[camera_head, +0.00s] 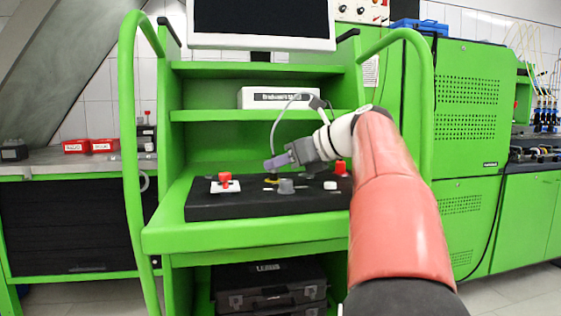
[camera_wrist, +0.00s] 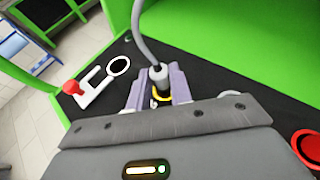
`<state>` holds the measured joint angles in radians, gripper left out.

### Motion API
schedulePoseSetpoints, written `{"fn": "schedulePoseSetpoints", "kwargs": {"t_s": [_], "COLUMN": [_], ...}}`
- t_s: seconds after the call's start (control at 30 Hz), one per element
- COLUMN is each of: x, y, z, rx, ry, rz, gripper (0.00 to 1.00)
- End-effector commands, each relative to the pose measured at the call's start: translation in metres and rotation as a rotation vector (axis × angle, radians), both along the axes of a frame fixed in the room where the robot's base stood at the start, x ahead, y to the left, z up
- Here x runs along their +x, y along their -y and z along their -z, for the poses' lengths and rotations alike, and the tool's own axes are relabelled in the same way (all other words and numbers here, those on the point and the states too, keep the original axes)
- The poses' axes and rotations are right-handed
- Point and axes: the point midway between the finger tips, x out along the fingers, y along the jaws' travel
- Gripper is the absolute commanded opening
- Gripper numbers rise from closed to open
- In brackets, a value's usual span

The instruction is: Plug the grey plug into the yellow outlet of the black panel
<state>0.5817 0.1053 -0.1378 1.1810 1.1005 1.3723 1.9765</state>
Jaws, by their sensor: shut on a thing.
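The grey plug (camera_wrist: 158,76), with a grey cable rising from it, is between the purple fingers of my gripper (camera_wrist: 158,92) in the wrist view. My gripper is shut on it. The yellow outlet (camera_wrist: 161,98) shows as a ring right by the plug's lower end; I cannot tell whether the tip is inside it. In the head view my gripper (camera_head: 276,162) is low above the black panel (camera_head: 240,207), over the yellow outlet (camera_head: 270,181). The plug is mostly hidden there; its cable loops up behind the gripper.
On the panel, a red-handled lever on a white plate (camera_head: 226,184) lies left of the outlet and a grey knob (camera_head: 286,187) just right. A red button (camera_head: 341,169) is at the right. A green shelf (camera_head: 265,115) with a white box (camera_head: 277,98) stands behind.

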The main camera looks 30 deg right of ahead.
Motion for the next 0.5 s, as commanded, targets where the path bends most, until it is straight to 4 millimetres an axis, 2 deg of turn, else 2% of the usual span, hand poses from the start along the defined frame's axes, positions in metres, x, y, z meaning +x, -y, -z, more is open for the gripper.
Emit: {"fn": "schedulePoseSetpoints", "kwargs": {"t_s": [0.5], "x": [-0.0001], "y": [0.0], "z": [0.0096], "rx": [0.0], "ry": [0.001], "rz": [0.0], "gripper": [0.0]}}
